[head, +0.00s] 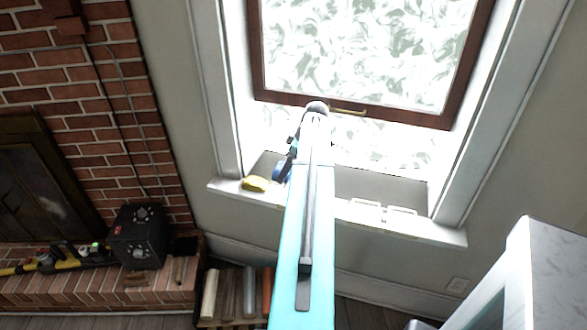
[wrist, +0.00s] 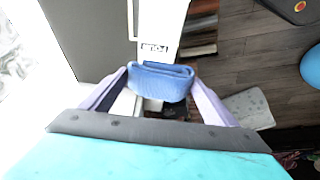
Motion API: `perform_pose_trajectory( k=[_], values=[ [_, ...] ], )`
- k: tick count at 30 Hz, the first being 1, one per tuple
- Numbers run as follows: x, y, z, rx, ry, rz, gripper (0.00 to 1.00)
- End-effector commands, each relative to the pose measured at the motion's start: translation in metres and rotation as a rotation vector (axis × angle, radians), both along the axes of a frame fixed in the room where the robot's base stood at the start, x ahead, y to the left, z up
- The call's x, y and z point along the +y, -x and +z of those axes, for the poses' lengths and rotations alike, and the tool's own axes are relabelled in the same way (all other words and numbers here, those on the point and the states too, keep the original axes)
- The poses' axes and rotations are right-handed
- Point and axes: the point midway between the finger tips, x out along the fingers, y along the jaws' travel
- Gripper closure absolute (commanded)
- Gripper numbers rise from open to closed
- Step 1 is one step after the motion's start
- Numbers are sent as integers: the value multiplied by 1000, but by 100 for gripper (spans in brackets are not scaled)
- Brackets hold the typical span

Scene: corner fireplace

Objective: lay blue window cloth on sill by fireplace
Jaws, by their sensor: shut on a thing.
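A folded blue cloth (wrist: 160,83) is held between the two pale fingers of my gripper (wrist: 160,72) in the wrist view. In the head view, my gripper (head: 285,160) is partly hidden behind my arm, and a bit of the blue cloth (head: 279,173) shows just below it. The white window sill (head: 415,228) runs below the window. The cloth appears over or close to the sill's left part; I cannot tell whether it touches. In the wrist view, the white sill (wrist: 162,20) with dark lettering lies just beyond the cloth.
A yellow object (head: 255,184) lies on the sill's left end, close to the cloth. White handle-like pieces (head: 385,212) are on the right part. The brick fireplace (head: 110,120) and a black box (head: 138,235) stand left. Rolls (head: 230,292) stand below the sill.

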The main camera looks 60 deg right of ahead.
Motion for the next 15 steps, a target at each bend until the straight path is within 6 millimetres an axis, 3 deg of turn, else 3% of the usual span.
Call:
perform_pose_trajectory(
  k=[6, 15],
  values=[
    [-16, 19, -3, -1, 0, 5, 43],
    [-16, 20, -3, 0, 0, 5, 43]
  ],
)
